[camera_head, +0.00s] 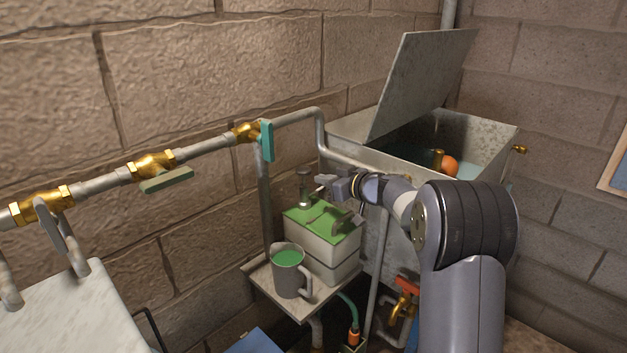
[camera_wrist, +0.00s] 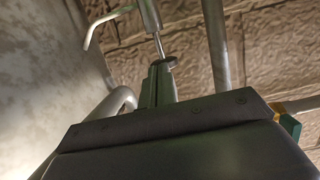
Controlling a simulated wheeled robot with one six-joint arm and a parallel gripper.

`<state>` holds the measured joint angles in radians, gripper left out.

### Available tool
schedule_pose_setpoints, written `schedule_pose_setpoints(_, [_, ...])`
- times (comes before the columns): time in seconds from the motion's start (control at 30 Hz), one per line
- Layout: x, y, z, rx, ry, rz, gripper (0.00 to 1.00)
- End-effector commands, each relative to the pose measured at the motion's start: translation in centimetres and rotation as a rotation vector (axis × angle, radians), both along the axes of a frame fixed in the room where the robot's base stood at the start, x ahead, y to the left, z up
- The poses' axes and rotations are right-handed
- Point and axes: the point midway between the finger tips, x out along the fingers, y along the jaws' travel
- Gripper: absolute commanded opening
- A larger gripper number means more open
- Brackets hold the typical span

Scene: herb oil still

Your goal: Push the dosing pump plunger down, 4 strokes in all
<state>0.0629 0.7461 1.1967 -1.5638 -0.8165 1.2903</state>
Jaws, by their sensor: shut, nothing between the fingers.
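The dosing pump (camera_head: 304,190) stands on the green-topped box (camera_head: 334,250), with its plunger knob (camera_head: 303,172) raised on a thin rod. The wrist view looks inverted: the pump body (camera_wrist: 150,14) and its curved spout (camera_wrist: 101,24) are at the top, and the knob (camera_wrist: 172,60) is lower, by the fingertips. My gripper (camera_head: 322,184) is shut and empty, just right of the pump in the head view. Its closed fingers (camera_wrist: 158,82) partly cover the knob in the wrist view. I cannot tell whether they touch it.
A grey mug (camera_head: 288,280) of green liquid stands on the small shelf (camera_head: 262,273) before the box. A pipe with brass valves (camera_head: 153,164) runs along the wall at left. An open metal tank (camera_head: 350,130) with a raised lid (camera_head: 420,80) stands behind my arm.

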Motion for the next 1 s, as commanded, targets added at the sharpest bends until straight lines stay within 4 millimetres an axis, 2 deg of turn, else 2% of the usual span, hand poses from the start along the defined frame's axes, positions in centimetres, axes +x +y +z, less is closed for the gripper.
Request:
schedule_pose_setpoints(0.1, [-1.6, -1.7, 0.7, 0.000, -0.003, -0.002, 0.00])
schedule_pose_setpoints(0.3, [-3.3, -3.4, 1.4, 0.001, -0.004, 0.000, 0.00])
schedule_pose_setpoints(1.0, [-3.7, -3.7, 1.6, 0.001, -0.006, 0.000, 0.00])
